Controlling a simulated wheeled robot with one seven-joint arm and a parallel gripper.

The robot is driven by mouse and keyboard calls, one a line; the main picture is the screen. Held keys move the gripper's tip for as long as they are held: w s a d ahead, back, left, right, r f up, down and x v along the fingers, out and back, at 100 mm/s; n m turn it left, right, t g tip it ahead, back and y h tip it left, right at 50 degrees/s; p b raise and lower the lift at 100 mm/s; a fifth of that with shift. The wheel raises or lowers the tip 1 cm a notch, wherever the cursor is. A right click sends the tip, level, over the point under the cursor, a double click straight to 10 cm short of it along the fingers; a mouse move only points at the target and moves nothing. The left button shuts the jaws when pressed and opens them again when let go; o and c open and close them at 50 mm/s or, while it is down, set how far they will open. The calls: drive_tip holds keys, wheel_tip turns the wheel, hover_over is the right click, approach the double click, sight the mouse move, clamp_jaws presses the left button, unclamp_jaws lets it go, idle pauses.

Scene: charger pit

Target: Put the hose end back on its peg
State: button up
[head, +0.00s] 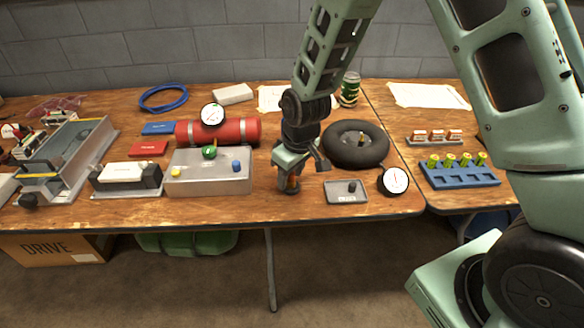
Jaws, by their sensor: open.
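My gripper (290,188) points down, open, over the front middle of the table, right of a grey box. An orange-brown piece shows around its fingertips; I cannot tell whether it is part of the gripper or a thing behind it. A small grey plate (337,196) lies right of the gripper. A short dark upright piece (352,187) stands on it; I cannot tell whether this is the peg or the hose end. A black tyre (345,157) lies behind the plate, with a small brownish piece (361,140) at its hole.
A white dial gauge (395,181) stands right of the plate near the front edge. A grey box with coloured knobs (207,183) is left of the gripper. A red cylinder (245,131) lies behind it. A blue rack (460,180) is at right. A blue coil (163,98) lies at back left.

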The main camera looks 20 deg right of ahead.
wheel_tip(320, 180, up, 17)
drive_tip(key=s+d+p, duration=0.1)
drive_tip(key=s, duration=0.2)
drive_tip(key=shift+d, duration=0.25)
drive_tip(key=shift+w, duration=0.1)
drive_tip(key=s+a+r+p, duration=0.2)
drive_tip(key=s, duration=0.6)
drive_tip(key=s+a+r+n+g+p, duration=0.1)
drive_tip(key=s+a+p, duration=0.1)
drive_tip(key=s, duration=0.6)
drive_tip(key=s+a+r+n+g+p, duration=0.1)
drive_tip(key=s+a+r, duration=0.1)
drive_tip(key=s, duration=0.6)
drive_tip(key=shift+a+r+p, duration=0.35)
drive_tip(key=shift+a+p, duration=0.05)
drive_tip(key=shift+a, duration=0.45)
